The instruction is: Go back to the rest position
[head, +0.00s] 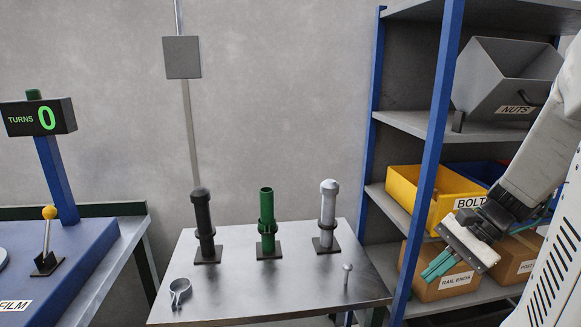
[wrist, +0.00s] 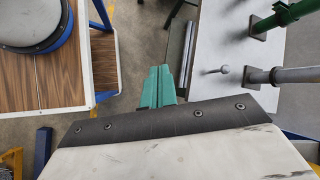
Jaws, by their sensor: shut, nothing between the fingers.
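My gripper (head: 440,264) is at the right in the head view, in front of the shelf and apart from the metal table (head: 290,297). Its green fingers are together and hold nothing; they also show in the wrist view (wrist: 157,88). On the table stand a black post (head: 204,222), a green post (head: 267,220) and a grey post (head: 328,212), each upright on a square foot. A ring clamp (head: 179,290) lies at the table's front left. A small round-headed pin (head: 347,276) stands at its front right.
A blue shelf (head: 432,150) holds a yellow bolt bin (head: 425,190), a grey nuts bin (head: 500,85) and cardboard boxes (head: 443,283) close to my gripper. At left is a blue machine (head: 75,255) with a lever (head: 47,240) and a turns display reading 0 (head: 38,117).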

